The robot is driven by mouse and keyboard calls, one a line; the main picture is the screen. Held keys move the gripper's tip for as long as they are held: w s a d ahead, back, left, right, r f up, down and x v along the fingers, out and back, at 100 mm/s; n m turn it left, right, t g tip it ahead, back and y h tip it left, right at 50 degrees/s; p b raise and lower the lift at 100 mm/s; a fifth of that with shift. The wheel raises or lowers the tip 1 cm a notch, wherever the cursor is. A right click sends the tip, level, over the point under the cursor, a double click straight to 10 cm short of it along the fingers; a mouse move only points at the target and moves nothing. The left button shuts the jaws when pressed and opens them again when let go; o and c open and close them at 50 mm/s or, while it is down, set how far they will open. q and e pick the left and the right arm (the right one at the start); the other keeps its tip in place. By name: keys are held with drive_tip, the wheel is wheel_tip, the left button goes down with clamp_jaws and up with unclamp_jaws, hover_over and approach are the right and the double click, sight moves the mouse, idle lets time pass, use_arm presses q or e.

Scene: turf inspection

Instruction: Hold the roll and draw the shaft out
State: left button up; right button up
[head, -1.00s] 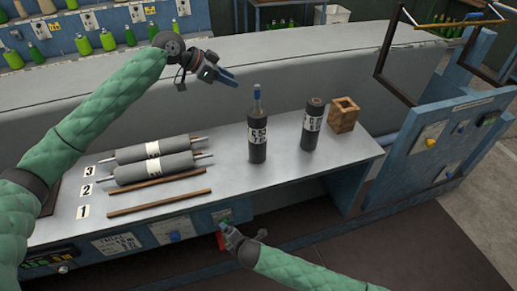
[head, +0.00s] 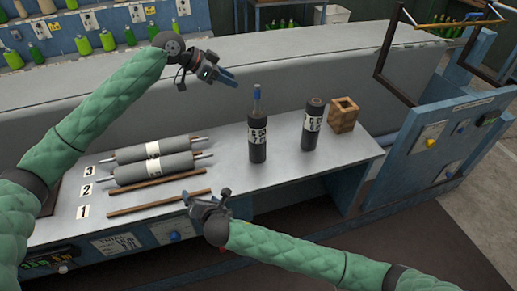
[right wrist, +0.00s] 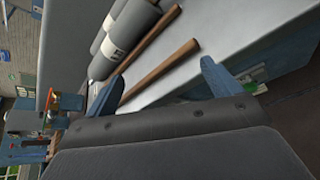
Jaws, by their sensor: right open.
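A dark roll (head: 257,148) with a white label stands upright on the grey bench. A shaft with a blue upper end (head: 257,93) sticks up out of its top. My left gripper (head: 232,81) is in the air, up and left of the shaft and apart from it; whether its blue fingers are parted is unclear. My right gripper (head: 205,195) is open and empty at the bench's front edge, left of and nearer than the roll. Its two spread fingers show in the right wrist view (right wrist: 163,85), with the upright roll out of sight there.
A second upright roll (head: 312,126) and an open wooden box (head: 343,115) stand to the right. Two grey rollers (head: 160,167) and two wooden strips (head: 160,202) lie at left; they also show in the right wrist view. The bench between strips and upright roll is clear.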

sight(258, 142)
drive_tip(key=w+d+r+t+h, duration=0.2)
drive_tip(key=w+d, duration=0.3)
drive_tip(key=d, duration=0.1)
drive_tip(key=w+d+r+n+t+h, duration=0.1)
drive_tip(key=w+d+r+t, duration=0.1)
drive_tip(key=w+d, duration=0.4)
drive_tip(key=w+d+r+n+t+h, duration=0.1)
drive_tip(key=w+d+r+t+h, duration=0.1)
drive_tip(key=w+d, duration=0.3)
drive_tip(key=shift+w+d+r+t+h, duration=0.1)
drive_tip(key=shift+w+d+t+h, duration=0.1)
drive_tip(key=shift+d, duration=0.35)
drive_tip(key=shift+w+d+r+t+h, duration=0.1)
drive_tip(key=shift+w+d, duration=0.05)
drive_tip(key=shift+d, duration=0.4)
drive_tip(key=shift+w+d, duration=0.1)
drive_tip(key=shift+w, duration=0.15)
drive_tip(key=shift+w+a, duration=0.2)
drive_tip(key=shift+w, duration=3.4)
drive_tip(key=shift+c, duration=0.4)
